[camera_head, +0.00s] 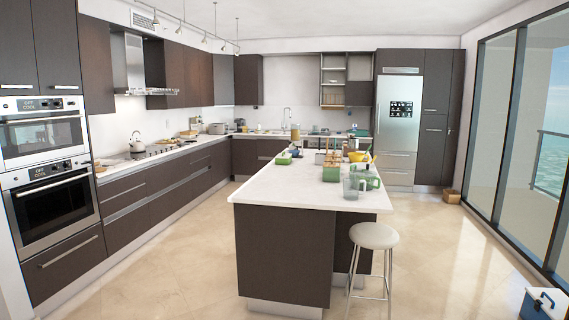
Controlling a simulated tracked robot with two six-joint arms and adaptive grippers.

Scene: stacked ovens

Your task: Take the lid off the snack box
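I cannot tell for sure which thing is the snack box. A small green box (284,159) sits on the left side of the kitchen island's white top. A second small green container (331,173) stands nearer the middle of the island top. Both are too small to show whether a lid is on. A white and blue box with a dark handle (543,304) stands on the floor at the lower right, cut by the picture edge. Neither of my grippers is in view.
The island (300,192) fills the middle, with clear plastic jugs (352,187), a yellow bowl (358,156) and other items on it. A white stool (374,236) stands at its near right. Stacked ovens (48,180) are at left.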

